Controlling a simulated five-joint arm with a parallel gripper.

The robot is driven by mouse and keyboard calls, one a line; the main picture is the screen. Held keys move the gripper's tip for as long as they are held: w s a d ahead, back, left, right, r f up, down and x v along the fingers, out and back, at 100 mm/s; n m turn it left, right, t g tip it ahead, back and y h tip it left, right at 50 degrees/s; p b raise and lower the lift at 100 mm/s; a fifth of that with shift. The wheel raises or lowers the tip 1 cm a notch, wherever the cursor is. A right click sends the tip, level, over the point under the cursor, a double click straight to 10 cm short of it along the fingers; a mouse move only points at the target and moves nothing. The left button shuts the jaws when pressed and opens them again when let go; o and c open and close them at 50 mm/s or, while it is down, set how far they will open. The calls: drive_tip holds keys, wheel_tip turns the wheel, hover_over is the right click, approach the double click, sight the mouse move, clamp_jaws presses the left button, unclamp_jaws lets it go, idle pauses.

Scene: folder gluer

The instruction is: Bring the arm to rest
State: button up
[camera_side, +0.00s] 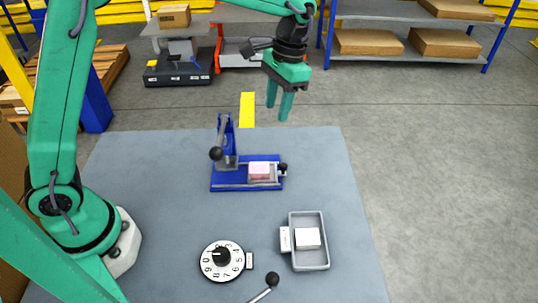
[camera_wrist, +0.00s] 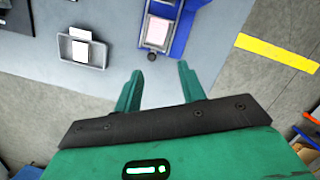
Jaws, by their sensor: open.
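My gripper (camera_side: 280,107) is green with a dark band and hangs above the far edge of the grey table (camera_side: 150,200). Its two fingers are apart with nothing between them; they also show in the wrist view (camera_wrist: 158,90). The blue press (camera_side: 222,186) with a black-knobbed lever stands on the table, left of and below my gripper in the side view. A pinkish-white block (camera_side: 260,170) sits in the press's holder. My gripper touches nothing.
A grey tray (camera_side: 312,265) holds a white block (camera_side: 308,238). A numbered dial (camera_side: 222,261) and a black-knobbed lever (camera_side: 272,279) are near the table's front. Shelves with cardboard boxes (camera_side: 368,42) stand behind. Open floor (camera_side: 440,150) lies to the right.

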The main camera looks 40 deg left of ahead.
drive_tip(key=s+a+r+n+t, duration=0.2)
drive_tip(key=s+a+r+t, duration=0.2)
drive_tip(key=s+a+r, duration=0.5)
drive_tip(key=s+a+f+t, duration=0.1)
drive_tip(key=s+t, duration=0.1)
drive_tip(key=s, duration=0.4)
drive_tip(key=s+a+f+n+t, duration=0.1)
drive_tip(key=s, duration=0.5)
drive_tip(key=shift+s+a+f+t+h, duration=0.2)
drive_tip(key=shift+a+f+t+h, duration=0.1)
drive_tip(key=shift+a+f+t, duration=0.1)
idle(0.9)
